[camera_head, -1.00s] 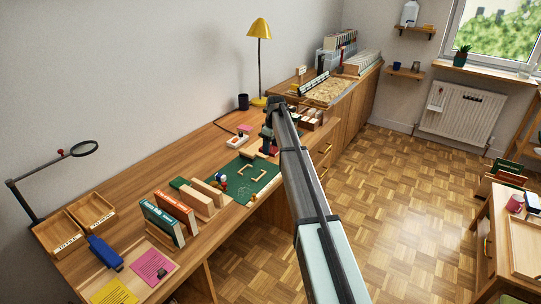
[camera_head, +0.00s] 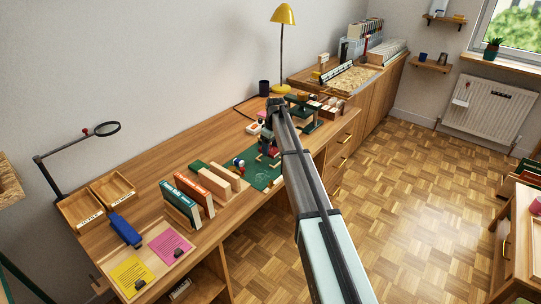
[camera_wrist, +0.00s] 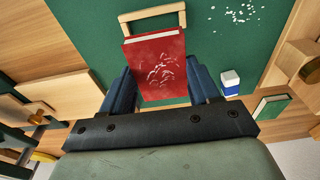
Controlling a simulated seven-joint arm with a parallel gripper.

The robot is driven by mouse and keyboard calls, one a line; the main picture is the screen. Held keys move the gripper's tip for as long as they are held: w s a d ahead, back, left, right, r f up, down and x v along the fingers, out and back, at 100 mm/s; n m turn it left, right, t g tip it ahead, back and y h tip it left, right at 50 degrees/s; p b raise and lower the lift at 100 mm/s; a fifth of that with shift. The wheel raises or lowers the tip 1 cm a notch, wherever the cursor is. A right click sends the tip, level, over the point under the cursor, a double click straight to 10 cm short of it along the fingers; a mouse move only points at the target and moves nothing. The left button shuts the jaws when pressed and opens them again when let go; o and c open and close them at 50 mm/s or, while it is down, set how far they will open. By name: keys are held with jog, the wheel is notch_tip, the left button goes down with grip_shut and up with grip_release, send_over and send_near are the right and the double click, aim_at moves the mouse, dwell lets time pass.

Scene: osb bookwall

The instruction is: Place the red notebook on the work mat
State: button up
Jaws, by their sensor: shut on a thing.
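The red notebook (camera_wrist: 155,62) is between the two blue fingers of my gripper (camera_wrist: 160,78) in the wrist view, its red cover with pale marks facing the camera. My gripper is shut on it. Behind it is the green work mat (camera_wrist: 230,48), with a wooden bracket (camera_wrist: 150,15) partly hidden by the notebook. I cannot tell the gap between notebook and mat. In the head view, my gripper (camera_head: 269,148) is over the far part of the work mat (camera_head: 262,180); my arm covers part of the mat and most of the notebook.
A small blue and white object (camera_wrist: 230,83) stands on the mat close to the right finger. A green book (camera_wrist: 271,106) lies beyond it. Upright books (camera_head: 181,203) and wooden blocks (camera_head: 225,176) stand left of the mat. A yellow lamp (camera_head: 283,15) rises behind.

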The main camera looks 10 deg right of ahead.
aim_at(271, 150)
jog(key=shift+f, duration=1.95)
jog(key=shift+f, duration=0.1)
jog(key=o, duration=1.1)
jog(key=shift+c, duration=0.2)
jog(key=r, duration=0.8)
jog(key=s+d+r, duration=0.1)
jog(key=r, duration=0.3)
